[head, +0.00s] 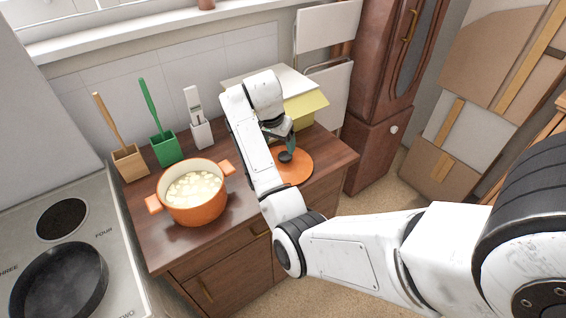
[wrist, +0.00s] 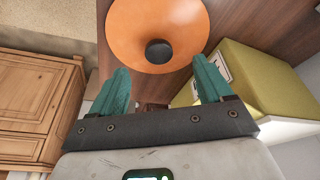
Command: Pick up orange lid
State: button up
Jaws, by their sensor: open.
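The orange lid (head: 296,168) is a round disc with a dark knob. It lies on the right part of the wooden dresser top, partly hidden by my arm in the head view. In the wrist view the orange lid (wrist: 185,25) is at the top, with its black knob (wrist: 159,51) facing me. My gripper (wrist: 160,72) has two teal fingers spread apart with nothing between them. The knob lies just beyond the fingertips, between their lines. In the head view my gripper (head: 287,147) is over the lid, close to the knob; contact is unclear.
An orange pot (head: 194,207) with pale pieces inside stands left on the dresser (head: 150,240). Wooden, green and white holders (head: 165,148) line the back. A yellow-green box (head: 308,106) stands close behind the lid. A stove with a black pan (head: 60,280) is at left.

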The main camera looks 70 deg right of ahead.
jog(key=d+r+m, duration=0.1)
jog(key=d+r, duration=0.1)
send_over(285, 156)
jog(key=f, duration=0.3)
jog(key=f+p, duration=0.1)
jog(key=f, duration=0.1)
jog(key=shift+w+a+f, duration=0.2)
jog(key=shift+a+f, duration=0.05)
jog(key=shift+a, duration=0.05)
jog(key=shift+a+p+x, duration=0.25)
jog(key=shift+p+x, duration=0.1)
jog(key=shift+x, duration=0.95)
jog(key=shift+a+p+x, duration=0.25)
jog(key=shift+p+x, duration=0.1)
jog(key=shift+x, duration=0.95)
jog(key=shift+s+f, duration=0.1)
jog(key=shift+f, duration=0.05)
jog(key=shift+c, duration=0.2)
jog(key=c, duration=1.2)
